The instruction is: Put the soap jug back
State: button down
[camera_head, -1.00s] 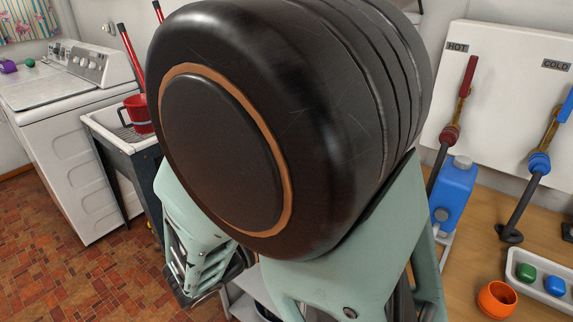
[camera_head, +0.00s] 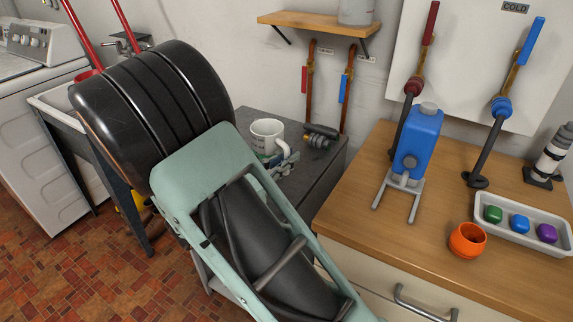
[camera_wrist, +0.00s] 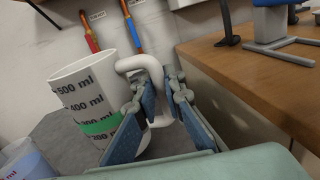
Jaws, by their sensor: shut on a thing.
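A white measuring jug (camera_head: 266,128) stands at the dark grey top beside the wooden counter; whether its base touches is unclear. In the wrist view the jug (camera_wrist: 82,82) shows black millilitre marks and a green band, and leans a little in the picture. My gripper (camera_wrist: 160,100) has its blue-grey fingers on both sides of the jug's white handle, shut on it. In the head view my gripper (camera_head: 280,165) is just in front of the jug, partly hidden by my arm. A blue jug-shaped container (camera_head: 418,143) sits on a grey stand on the counter.
A dark cylinder (camera_head: 320,131) lies close behind the white jug. The wooden counter (camera_head: 365,220) edge is right of it. An orange cup (camera_head: 467,240) and a tray (camera_head: 530,238) of coloured pieces are on the counter. A wall shelf (camera_head: 320,22) is above. A clear container (camera_wrist: 22,162) shows at lower left.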

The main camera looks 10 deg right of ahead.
jog(key=shift+f, duration=0.5)
jog(key=shift+f, duration=0.15)
jog(key=c, duration=2)
grip_release()
jog(key=shift+s+a, duration=0.1)
jog(key=shift+a, duration=0.05)
jog(key=p+v, duration=0.1)
jog(key=v, duration=1)
jog(key=shift+s+a, duration=0.25)
